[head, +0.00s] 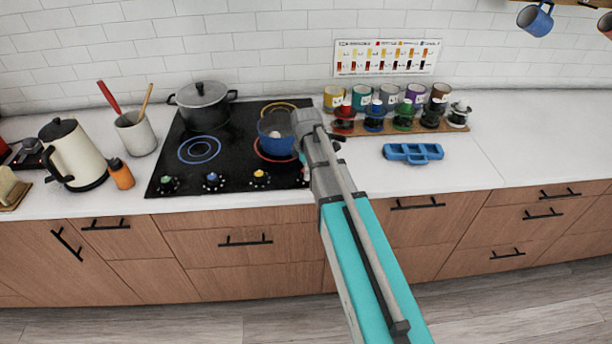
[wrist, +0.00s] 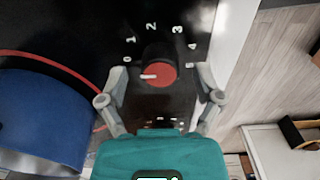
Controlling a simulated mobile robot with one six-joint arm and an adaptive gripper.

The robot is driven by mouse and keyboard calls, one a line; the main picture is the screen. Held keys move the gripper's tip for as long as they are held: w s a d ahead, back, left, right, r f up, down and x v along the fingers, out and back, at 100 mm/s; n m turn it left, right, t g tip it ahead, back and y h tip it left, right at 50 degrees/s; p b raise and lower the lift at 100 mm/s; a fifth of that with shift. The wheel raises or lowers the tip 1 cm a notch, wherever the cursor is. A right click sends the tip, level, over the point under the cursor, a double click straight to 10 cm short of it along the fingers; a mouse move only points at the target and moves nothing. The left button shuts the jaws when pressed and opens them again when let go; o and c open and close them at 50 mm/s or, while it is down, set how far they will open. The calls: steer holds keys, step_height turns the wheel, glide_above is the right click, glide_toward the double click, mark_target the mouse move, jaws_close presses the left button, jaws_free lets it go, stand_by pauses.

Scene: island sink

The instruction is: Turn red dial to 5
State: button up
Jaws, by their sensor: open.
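The red dial (wrist: 162,76) is on the black cooktop in the wrist view, with white numbers 0 to 5 around it. Its white pointer mark points left, on the side of the 0. My gripper (wrist: 160,98) is open, with one finger to the left of the dial and one to the right. Both fingers appear apart from the dial. In the head view my arm covers most of the dial and the gripper's fingers. The cooktop (head: 235,150) also carries green, blue and yellow dials along its front edge.
A blue pot (wrist: 42,118) stands close to the left of my gripper. A grey lidded pot (head: 202,104) stands at the back left burner. A blue tray-like object (head: 413,153) lies on the counter to the right. The counter's front edge is close to the dials.

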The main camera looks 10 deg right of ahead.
steer(key=shift+f, duration=0.45)
steer(key=shift+c, duration=0.2)
steer(key=c, duration=1.1)
